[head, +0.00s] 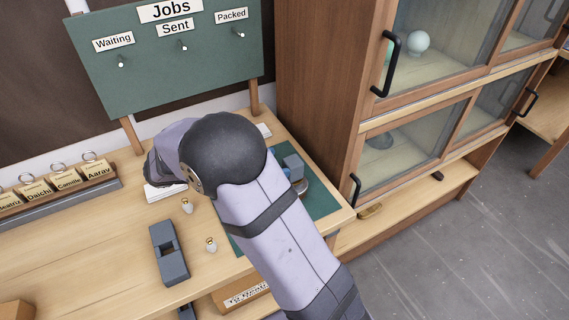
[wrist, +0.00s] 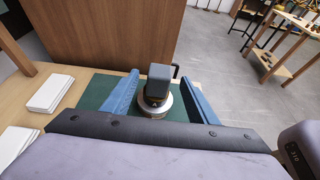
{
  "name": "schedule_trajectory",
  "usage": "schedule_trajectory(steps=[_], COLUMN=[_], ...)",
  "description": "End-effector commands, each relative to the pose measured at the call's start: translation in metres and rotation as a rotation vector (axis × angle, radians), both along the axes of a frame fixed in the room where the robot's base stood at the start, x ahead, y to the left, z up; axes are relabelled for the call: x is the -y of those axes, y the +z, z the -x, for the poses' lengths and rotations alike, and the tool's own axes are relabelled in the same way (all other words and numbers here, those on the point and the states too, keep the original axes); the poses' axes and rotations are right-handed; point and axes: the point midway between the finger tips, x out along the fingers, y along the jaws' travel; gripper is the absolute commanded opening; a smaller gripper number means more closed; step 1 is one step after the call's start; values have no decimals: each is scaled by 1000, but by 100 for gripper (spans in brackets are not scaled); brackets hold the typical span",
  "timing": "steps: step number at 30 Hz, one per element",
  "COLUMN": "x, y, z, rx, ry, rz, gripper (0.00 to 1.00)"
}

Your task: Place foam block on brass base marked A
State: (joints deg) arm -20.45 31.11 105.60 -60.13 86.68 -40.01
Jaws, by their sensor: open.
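A grey block (wrist: 160,72), which looks like the foam block, sits upright on a round metallic base (wrist: 147,109) in the wrist view. A small yellow mark, apparently an A, shows low on the front. In the head view the block (head: 293,163) stands on the green mat, and its round base (head: 301,186) is partly hidden by my arm. My gripper (wrist: 159,78) is open. Its blue fingers stand on either side of the block, with a visible gap on each side.
A slotted dark grey block (head: 169,254) and two small bulb-like pieces (head: 187,205) lie on the bench. White stacks (wrist: 48,93) lie left of the green mat (wrist: 101,88). A wooden cabinet (head: 318,70) rises close behind the mat.

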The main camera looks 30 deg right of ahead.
Motion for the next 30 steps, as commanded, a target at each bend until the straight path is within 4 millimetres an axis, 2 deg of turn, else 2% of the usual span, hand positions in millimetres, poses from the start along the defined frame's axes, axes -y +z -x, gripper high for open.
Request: schedule_trajectory(steps=[7, 22, 26, 30], x=[-15, -15, -11, -6], y=[6, 6, -3, -24], z=[0, 2, 16, 54], rx=[0, 2, 22, 98], ry=[0, -4, -41, -174], rz=[1, -4, -55, -205], gripper=[53, 53, 53, 53])
